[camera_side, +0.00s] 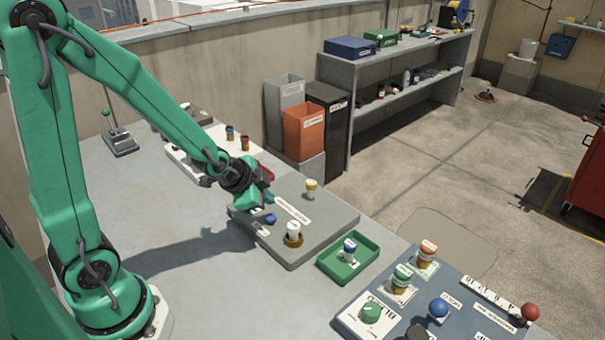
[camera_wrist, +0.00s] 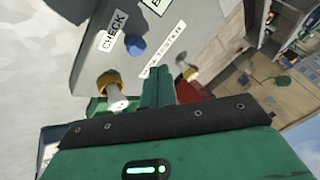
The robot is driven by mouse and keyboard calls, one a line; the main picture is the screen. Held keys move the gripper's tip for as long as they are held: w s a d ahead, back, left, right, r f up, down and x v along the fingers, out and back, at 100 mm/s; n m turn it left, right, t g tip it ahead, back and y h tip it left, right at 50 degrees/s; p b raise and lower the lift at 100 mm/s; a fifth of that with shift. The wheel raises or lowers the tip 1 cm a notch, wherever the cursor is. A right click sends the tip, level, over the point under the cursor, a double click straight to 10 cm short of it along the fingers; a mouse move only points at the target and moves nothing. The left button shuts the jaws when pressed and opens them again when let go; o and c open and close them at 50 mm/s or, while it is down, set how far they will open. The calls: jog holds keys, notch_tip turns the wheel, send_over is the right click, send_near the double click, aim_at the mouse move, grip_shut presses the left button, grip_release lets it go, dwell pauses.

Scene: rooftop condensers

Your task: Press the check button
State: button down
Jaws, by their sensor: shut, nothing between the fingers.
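The blue check button (camera_side: 270,219) stands on the grey panel (camera_side: 325,222) near its left side. In the wrist view the blue button (camera_wrist: 135,45) shows beside a white label reading CHECK (camera_wrist: 113,32). My gripper (camera_side: 266,203) is shut and empty, pointing down over the panel's left part, close to the button. In the wrist view my green fingertips (camera_wrist: 160,70) lie together, with the button a little up and left of them in the picture. There is a visible gap between them; the exact height above the panel is hard to tell.
A green tray (camera_side: 348,260) and a dark blue control panel (camera_side: 455,300) lie to the right.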

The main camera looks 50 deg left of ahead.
aim_at(267, 220)
jog(key=shift+r, duration=1.4)
jog(key=s+d+r+n+g, duration=0.1)
jog(key=s+d+r+n, duration=0.2)
jog(key=s+r+n, duration=0.4)
jog(key=s+r, duration=0.6)
jog(key=s, duration=0.1)
jog(key=shift+s+d+r+n+g+h, duration=0.2)
jog(key=shift+s+d+n+g+h, duration=0.1)
jog(key=shift+s+n+g+h, duration=0.1)
